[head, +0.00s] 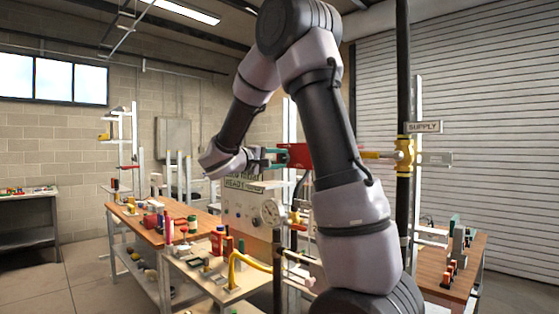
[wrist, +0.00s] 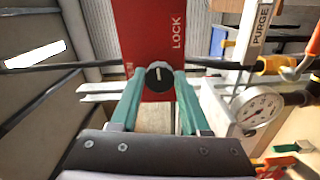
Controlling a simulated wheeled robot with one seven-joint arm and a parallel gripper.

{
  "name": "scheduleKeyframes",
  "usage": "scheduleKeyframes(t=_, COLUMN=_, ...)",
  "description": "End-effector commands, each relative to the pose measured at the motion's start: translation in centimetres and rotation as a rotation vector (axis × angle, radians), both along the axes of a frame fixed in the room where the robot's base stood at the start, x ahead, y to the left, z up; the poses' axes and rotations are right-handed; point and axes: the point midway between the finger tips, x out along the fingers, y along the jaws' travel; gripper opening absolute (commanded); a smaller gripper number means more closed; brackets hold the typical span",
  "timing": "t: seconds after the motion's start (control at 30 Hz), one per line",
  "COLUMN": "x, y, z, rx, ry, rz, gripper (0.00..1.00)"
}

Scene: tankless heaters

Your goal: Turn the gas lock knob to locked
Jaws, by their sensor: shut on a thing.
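The gas lock knob (wrist: 159,77) is a small black dial with a white pointer mark on a red panel (wrist: 148,30). The mark points roughly up in the wrist view. The word LOCK runs sideways to the upper right of the knob, and another label, partly hidden, is at its left. My gripper (wrist: 160,84) has its two teal fingers on either side of the knob and is shut on it. In the head view my gripper (head: 272,157) meets the left end of the red box (head: 298,155); the knob is not distinguishable there.
A yellow valve (head: 404,157) on a black pipe stands right of the red box, under a SUPPLY sign (head: 424,127). A round gauge (wrist: 257,108) and a PURGE label (wrist: 262,22) are right of my gripper. Cluttered benches (head: 190,225) stand below my arm.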

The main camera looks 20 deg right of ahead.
Motion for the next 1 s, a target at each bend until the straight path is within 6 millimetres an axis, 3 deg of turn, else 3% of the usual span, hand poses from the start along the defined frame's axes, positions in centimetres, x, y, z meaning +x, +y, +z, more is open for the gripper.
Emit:
scheduleKeyframes(t=0.03, x=-0.1, y=0.0, z=-0.2, rx=0.001, ry=0.004, rz=-0.001, gripper=0.0)
scheduleKeyframes(t=0.07, x=-0.1, y=0.0, z=-0.2, rx=0.001, ry=0.004, rz=-0.001, gripper=0.54)
scheduleKeyframes(t=0.1, x=-0.1, y=0.0, z=-0.2, rx=0.001, ry=0.004, rz=-0.002, gripper=0.69)
scheduleKeyframes(t=0.13, x=-0.1, y=0.0, z=-0.2, rx=0.001, ry=0.004, rz=-0.001, gripper=0.76)
scheduleKeyframes(t=0.43, x=0.0, y=0.1, z=-0.1, rx=0.0, ry=0.002, rz=0.0, gripper=0.76)
scheduleKeyframes(t=0.57, x=-0.3, y=1.0, z=-0.1, rx=0.001, ry=0.002, rz=0.002, gripper=0.76)
scheduleKeyframes(t=1.0, x=-3.1, y=8.6, z=-0.1, rx=0.0, ry=0.001, rz=0.003, gripper=0.76)
